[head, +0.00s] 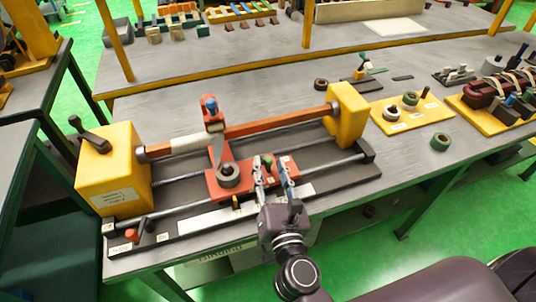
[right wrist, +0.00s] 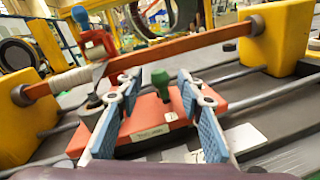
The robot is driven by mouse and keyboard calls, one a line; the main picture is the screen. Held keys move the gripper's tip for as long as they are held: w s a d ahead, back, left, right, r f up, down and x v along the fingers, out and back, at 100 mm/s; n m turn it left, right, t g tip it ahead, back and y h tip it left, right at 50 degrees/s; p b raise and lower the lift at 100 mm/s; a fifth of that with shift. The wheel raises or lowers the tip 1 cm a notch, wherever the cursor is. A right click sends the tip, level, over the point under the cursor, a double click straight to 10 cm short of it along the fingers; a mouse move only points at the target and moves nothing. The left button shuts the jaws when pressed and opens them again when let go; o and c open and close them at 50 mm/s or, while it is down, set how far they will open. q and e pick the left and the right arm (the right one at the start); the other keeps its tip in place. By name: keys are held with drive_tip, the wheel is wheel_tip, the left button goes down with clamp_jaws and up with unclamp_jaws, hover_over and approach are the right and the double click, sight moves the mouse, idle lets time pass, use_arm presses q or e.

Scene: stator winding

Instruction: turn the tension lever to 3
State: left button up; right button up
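The tension lever, a small lever with a green knob (head: 267,161), stands on the red carriage (head: 218,190) of the winding machine. In the right wrist view the green knob (right wrist: 160,78) rises between the two fingers, with white labels on the carriage in front of it; their text is too small to read surely. My right gripper (head: 271,172) is open, its blue-padded fingers on either side of the lever, with gaps visible between pads and knob. It also shows in the right wrist view (right wrist: 157,92). My left gripper is not in view.
A wire-wound orange bar (head: 265,126) spans between two yellow blocks (head: 121,172) behind the carriage. A blue-topped red guide (head: 211,110) rises from the carriage's left. A yellow board with spools (head: 399,121) lies to the right. A green ring (head: 440,142) lies on the bench.

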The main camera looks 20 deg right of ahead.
drive_tip(key=shift+w+d, duration=0.15)
drive_tip(key=shift+w, duration=1.1)
clamp_jaws()
